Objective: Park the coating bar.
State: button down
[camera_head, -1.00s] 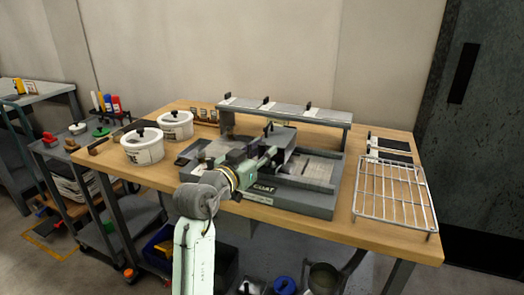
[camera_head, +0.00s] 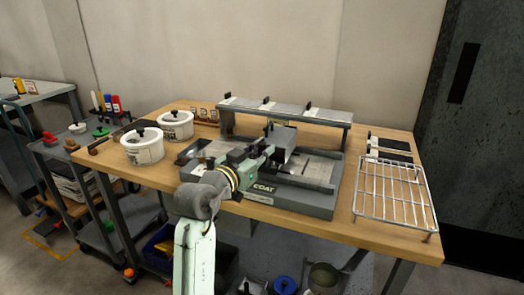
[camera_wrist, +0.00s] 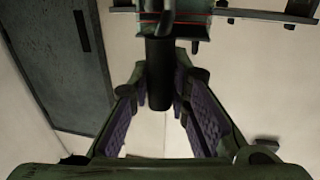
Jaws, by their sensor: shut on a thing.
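My gripper (camera_head: 266,154) is over the grey coater (camera_head: 310,207), which is marked COAT, on the wooden bench. In the wrist view my gripper (camera_wrist: 160,110) has its purple-padded fingers on either side of a dark round handle (camera_wrist: 160,75), shut on it. The handle joins a dark block with a red line (camera_wrist: 180,18), apparently the coating bar. In the head view the bar is a grey block (camera_head: 282,138) just beyond my fingers, near the raised shelf (camera_head: 290,112). The arm hides part of the coater. I cannot tell whether the bar touches it.
Two white lidded tubs (camera_head: 142,146) stand at the left of the bench. A wire rack (camera_head: 392,193) and dark plates (camera_head: 390,146) lie at the right. The shelf stands along the back with small dark clips. A tool cart (camera_head: 85,150) stands at the left.

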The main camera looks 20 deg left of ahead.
jog(key=d, duration=1.3)
jog(key=shift+s+d, duration=0.25)
jog(key=c, duration=1.6)
grip_release()
jog(key=shift+d, duration=0.15)
jog(key=shift+c, duration=0.2)
jog(key=shift+o, duration=0.8)
jog(key=shift+a, duration=0.2)
jog(key=shift+s, duration=0.1)
jog(key=v, duration=1.1)
jog(key=shift+s, duration=0.4)
jog(key=shift+a, duration=0.15)
